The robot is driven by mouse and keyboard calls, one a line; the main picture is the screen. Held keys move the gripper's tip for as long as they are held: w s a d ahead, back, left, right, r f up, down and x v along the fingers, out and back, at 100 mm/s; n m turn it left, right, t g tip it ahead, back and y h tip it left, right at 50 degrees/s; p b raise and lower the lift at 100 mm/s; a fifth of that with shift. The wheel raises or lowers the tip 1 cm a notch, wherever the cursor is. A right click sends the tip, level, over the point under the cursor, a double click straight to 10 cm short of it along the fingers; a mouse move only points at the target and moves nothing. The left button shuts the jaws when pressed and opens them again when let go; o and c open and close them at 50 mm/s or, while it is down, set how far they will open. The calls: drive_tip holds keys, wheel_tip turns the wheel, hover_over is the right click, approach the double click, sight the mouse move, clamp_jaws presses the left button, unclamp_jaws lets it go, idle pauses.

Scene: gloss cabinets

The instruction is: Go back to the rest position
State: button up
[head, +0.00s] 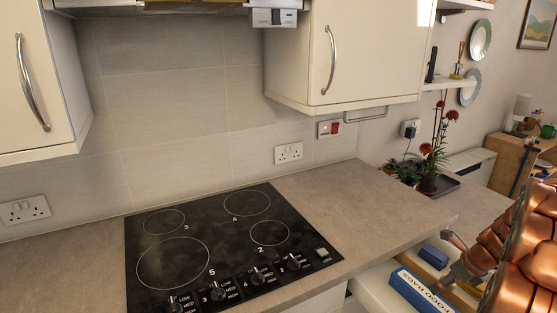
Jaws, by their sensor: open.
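My copper-coloured arm comes in at the right edge of the head view. My gripper (457,256) is at its end, small and partly hidden by the arm. It is open, over or beside the open drawer (375,291) below the worktop. A blue and white box marked "FOOD BAGS" (420,291) lies in the drawer, just below and left of the gripper. I cannot tell whether the gripper touches it. A smaller blue item (434,256) lies behind the box.
A black hob (215,245) is set in the grey worktop (345,195). Cream wall cabinets (345,55) with metal handles hang above. A potted red-flowered plant (430,165) stands at the back right. The open drawer juts out near my arm. The worktop right of the hob is clear.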

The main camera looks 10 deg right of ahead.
drive_tip(key=s+a+r+n+g, duration=0.1)
drive_tip(key=s+a+r+n, duration=0.15)
drive_tip(key=a+n, duration=0.45)
drive_tip(key=s+a+r+n+g+y, duration=0.1)
drive_tip(key=a+r+n, duration=0.25)
drive_tip(key=a, duration=0.75)
drive_tip(key=s+a+r+n+g, duration=0.1)
drive_tip(key=a+r+n, duration=0.2)
drive_tip(key=a+n, duration=0.35)
drive_tip(key=s+a+r+n+g+h, duration=0.1)
drive_tip(key=s+a+n, duration=0.6)
drive_tip(key=s, duration=0.3)
drive_tip(key=s+a+r+n+g+h, duration=0.1)
drive_tip(key=s+a+r+n+g, duration=0.1)
drive_tip(key=s+a+n, duration=0.5)
drive_tip(key=shift+s+n, duration=0.8)
drive_tip(key=shift+s, duration=1.45)
